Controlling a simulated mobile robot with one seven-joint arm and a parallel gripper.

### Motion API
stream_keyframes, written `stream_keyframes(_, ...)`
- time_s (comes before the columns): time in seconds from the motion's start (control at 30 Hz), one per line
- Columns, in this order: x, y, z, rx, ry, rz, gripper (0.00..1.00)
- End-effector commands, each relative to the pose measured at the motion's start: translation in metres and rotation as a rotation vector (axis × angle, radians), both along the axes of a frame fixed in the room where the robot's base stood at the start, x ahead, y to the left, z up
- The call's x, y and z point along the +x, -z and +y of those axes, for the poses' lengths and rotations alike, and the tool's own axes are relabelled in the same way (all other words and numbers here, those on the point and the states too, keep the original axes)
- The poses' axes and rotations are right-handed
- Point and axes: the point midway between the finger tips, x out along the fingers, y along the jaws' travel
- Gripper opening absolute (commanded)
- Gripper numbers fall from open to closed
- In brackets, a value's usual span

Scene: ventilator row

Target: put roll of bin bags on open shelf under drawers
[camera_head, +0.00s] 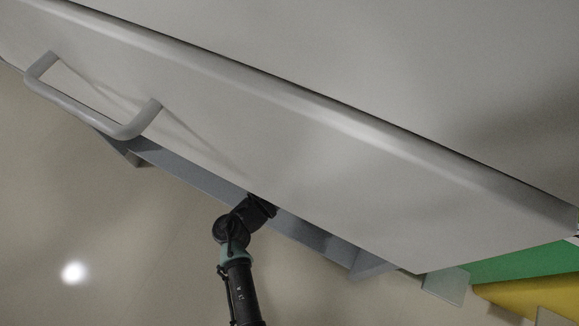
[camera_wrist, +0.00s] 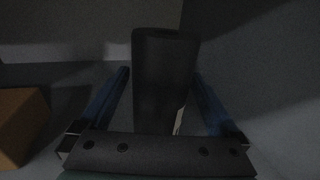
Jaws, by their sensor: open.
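In the wrist view a dark grey cylinder, which looks like the roll of bin bags (camera_wrist: 165,85), stands between the two blue fingers of my gripper (camera_wrist: 161,73). The fingers are apart, with one on each side of the roll. I cannot tell from the dim picture whether the roll rests on the shelf. In the head view the open shelf (camera_head: 205,182) shows as a grey strip under the white drawer front (camera_head: 290,140). My arm reaches in under that drawer front, which hides my gripper and the roll there.
A brown box (camera_wrist: 18,125) is at the left of the wrist view. A pale bar handle (camera_head: 85,112) sticks out from the drawer front. Green (camera_head: 530,262) and yellow (camera_head: 520,295) surfaces are at the lower right. The floor (camera_head: 110,225) at the lower left looks clear.

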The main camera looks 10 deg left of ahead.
Motion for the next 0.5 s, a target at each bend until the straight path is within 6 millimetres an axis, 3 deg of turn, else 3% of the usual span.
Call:
stream_keyframes(0.03, -0.009, -0.007, 0.006, -0.003, -0.004, 0.002, 0.97)
stream_keyframes(0.3, -0.058, -0.007, 0.038, -0.002, -0.003, 0.001, 0.97)
stream_keyframes(0.5, -0.08, -0.004, 0.052, -0.001, -0.001, -0.001, 0.97)
